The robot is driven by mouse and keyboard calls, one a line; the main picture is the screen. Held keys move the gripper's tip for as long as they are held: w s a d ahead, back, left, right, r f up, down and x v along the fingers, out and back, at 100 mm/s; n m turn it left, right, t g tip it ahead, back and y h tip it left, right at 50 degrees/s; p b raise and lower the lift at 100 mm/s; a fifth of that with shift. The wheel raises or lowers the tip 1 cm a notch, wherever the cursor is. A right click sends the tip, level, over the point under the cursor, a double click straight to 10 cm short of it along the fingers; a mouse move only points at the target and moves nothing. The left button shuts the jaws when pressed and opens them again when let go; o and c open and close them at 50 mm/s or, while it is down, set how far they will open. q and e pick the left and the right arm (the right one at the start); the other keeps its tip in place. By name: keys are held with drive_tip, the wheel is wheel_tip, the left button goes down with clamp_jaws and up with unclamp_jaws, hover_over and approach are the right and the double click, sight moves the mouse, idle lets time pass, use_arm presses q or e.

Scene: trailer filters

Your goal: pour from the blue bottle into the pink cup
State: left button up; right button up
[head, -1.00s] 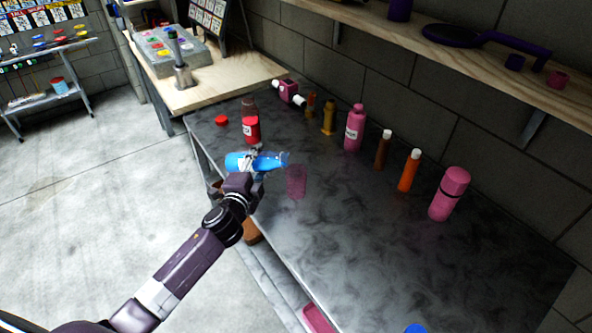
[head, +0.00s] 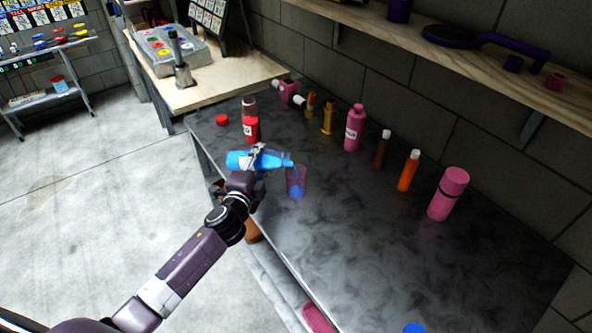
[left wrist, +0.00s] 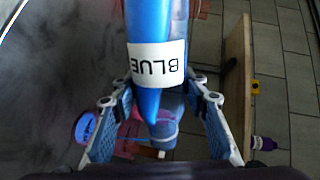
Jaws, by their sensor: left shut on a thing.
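The blue bottle (head: 240,160) lies nearly on its side in the air, its mouth pointing right over the pink cup's rim. A thin blue stream shows at its mouth. The translucent pink cup (head: 296,180) stands upright on the dark counter with blue liquid low inside. My left gripper (head: 257,158) is shut around the bottle. In the left wrist view the bottle (left wrist: 149,25), with its BLUE label, sits between the two fingers (left wrist: 158,95). My right gripper is not in view.
A red bottle (head: 250,122) stands just behind the held bottle, with a red cap (head: 222,120) nearby. Along the wall stand a pink bottle (head: 354,128), an orange bottle (head: 408,171) and a pink flask (head: 448,194). The counter (head: 400,260) right of the cup is clear.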

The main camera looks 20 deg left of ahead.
use_arm(q)
drive_tip(key=shift+r+m+p, duration=0.3)
drive_tip(key=shift+r+p, duration=0.05)
idle(1.4)
